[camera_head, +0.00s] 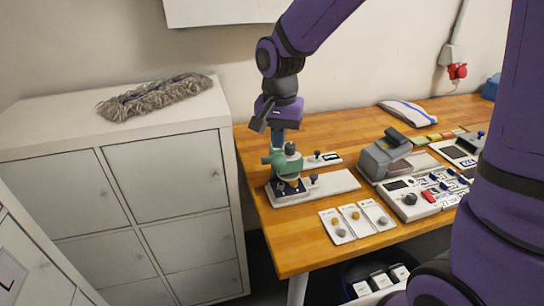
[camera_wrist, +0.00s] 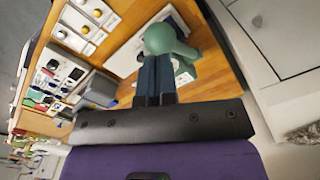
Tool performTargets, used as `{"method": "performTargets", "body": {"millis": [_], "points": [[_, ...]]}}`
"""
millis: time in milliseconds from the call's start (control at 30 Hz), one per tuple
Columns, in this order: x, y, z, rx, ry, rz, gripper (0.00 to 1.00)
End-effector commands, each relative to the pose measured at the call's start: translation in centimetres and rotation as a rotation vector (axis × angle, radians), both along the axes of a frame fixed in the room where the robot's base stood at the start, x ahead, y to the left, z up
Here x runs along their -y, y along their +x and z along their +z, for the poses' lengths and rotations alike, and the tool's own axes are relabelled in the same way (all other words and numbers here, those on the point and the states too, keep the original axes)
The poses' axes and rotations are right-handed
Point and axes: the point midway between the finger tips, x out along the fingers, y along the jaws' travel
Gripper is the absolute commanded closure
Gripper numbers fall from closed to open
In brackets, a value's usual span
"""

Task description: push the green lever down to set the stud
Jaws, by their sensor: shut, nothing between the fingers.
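The green stud press (camera_head: 284,163) stands near the left end of the wooden table, on a pale base plate (camera_head: 338,182). A dark die block with a brassy piece sits under its head. My gripper (camera_head: 277,146) is shut and empty, pointing down right at the top of the press. In the wrist view the shut fingertips (camera_wrist: 157,58) overlap the rounded green part (camera_wrist: 160,38). I cannot tell whether they touch it. The lever is hard to tell apart from the press body, and the fingers hide part of it.
Three white cards (camera_head: 352,221) with round studs lie in front of the press. A grey device (camera_head: 384,160) and a control panel (camera_head: 425,196) stand to the right. A white cabinet (camera_head: 165,190) with a grey fluffy mop head (camera_head: 152,97) on it adjoins the left.

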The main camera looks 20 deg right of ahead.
Motion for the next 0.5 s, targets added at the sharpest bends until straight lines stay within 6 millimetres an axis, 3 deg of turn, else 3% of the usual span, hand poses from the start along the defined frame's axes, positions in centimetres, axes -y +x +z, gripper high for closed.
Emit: {"method": "performTargets", "body": {"millis": [500], "points": [[-0.01,0.02,-0.77,0.000,0.000,0.000,1.00]]}}
